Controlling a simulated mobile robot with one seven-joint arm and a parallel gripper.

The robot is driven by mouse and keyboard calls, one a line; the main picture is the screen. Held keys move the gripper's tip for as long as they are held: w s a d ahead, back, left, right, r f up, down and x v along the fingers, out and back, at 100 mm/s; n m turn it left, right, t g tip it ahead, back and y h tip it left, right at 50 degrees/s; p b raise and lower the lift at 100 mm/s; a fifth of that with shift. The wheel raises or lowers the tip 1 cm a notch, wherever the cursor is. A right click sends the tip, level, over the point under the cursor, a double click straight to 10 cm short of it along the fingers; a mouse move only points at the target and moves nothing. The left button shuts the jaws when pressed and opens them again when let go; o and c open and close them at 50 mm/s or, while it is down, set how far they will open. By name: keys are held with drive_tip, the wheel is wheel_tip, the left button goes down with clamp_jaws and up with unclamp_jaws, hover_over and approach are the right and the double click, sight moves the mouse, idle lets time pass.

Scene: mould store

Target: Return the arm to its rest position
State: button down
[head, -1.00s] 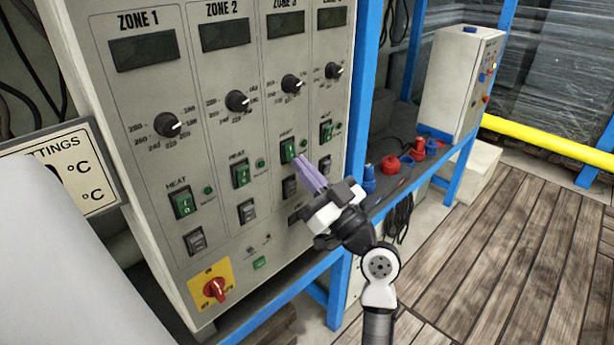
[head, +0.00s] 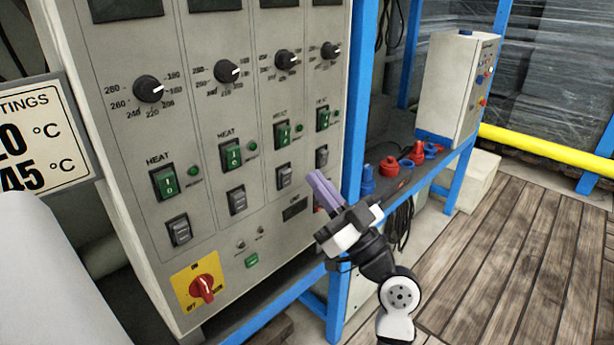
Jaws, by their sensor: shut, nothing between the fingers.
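My gripper (head: 318,179) is in the head view, right of centre, in front of the lower right part of the grey control panel (head: 215,285). Its purple fingers are together with nothing between them, and they point up and left toward the panel. The fingertips overlap the panel face near a grey rocker switch (head: 284,176); I cannot tell the exact gap. My arm (head: 401,294) runs down from the gripper to the bottom edge of the view.
Green heat switches (head: 166,183) and black knobs (head: 148,89) line the panel. A red rotary switch (head: 203,288) sits low left. A blue frame (head: 357,100) stands behind my gripper, with a shelf of red and blue fittings (head: 390,166). Wooden floor (head: 500,260) is clear at right.

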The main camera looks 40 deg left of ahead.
drive_tip(key=shift+d+f, duration=0.3)
drive_tip(key=shift+d, duration=0.2)
